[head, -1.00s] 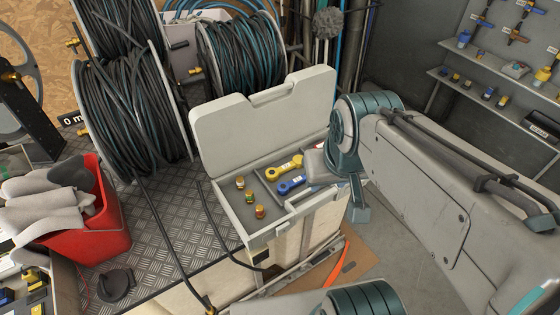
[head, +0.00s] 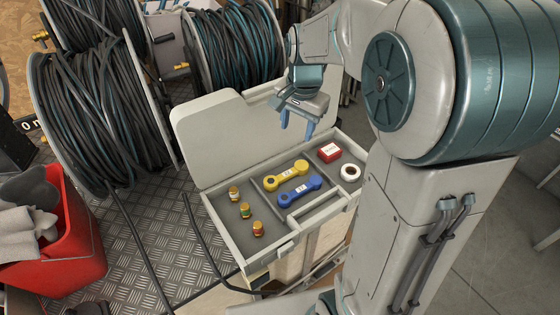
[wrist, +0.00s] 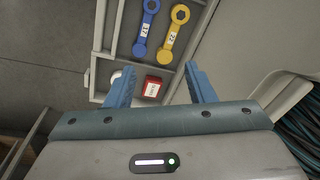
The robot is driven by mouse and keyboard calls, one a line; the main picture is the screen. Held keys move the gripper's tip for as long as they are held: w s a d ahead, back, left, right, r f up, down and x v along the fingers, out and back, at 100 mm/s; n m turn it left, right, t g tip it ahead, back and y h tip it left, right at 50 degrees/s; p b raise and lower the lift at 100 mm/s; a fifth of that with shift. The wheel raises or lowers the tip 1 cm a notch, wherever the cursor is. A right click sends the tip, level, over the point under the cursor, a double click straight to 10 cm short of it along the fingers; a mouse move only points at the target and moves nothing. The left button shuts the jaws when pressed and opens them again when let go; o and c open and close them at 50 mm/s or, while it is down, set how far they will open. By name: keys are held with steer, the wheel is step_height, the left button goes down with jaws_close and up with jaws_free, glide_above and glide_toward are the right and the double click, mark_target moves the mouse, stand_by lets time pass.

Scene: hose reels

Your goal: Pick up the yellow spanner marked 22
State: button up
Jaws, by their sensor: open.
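The yellow spanner (head: 286,175) lies in the middle compartment of an open grey case (head: 212,210). It also shows in the wrist view (wrist: 175,33), where its white label reads 22. A blue spanner (head: 294,191) lies beside it, nearer the case's front; in the wrist view the blue spanner (wrist: 146,32) has a white label that seems to read 17. My gripper (head: 297,127) is above the back right part of the case, open and empty, its blue fingers pointing down. In the wrist view my gripper (wrist: 160,85) has the red box between its fingertips in the picture, some distance beyond them.
The right compartment holds a red box (head: 329,152) and a white roll (head: 350,172). The raised lid (head: 225,140) rises behind the tray. Hose reels (head: 105,110) and a red bin (head: 65,250) are to the left.

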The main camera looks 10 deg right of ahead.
steer(key=w+f+m+g+b, duration=0.1)
steer(key=w+f+m+b, duration=0.35)
steer(key=w+f, duration=0.6)
glide_above(286, 173)
steer(key=f, duration=1)
steer(key=shift+w+d, duration=0.15)
steer(key=shift+w, duration=0.2)
steer(key=shift+s+f+p, duration=0.2)
steer(key=shift+s+f, duration=0.05)
steer(key=shift+f, duration=1.1)
steer(key=shift+s+f+p, duration=0.2)
steer(key=shift+f, duration=1.1)
jaws_close()
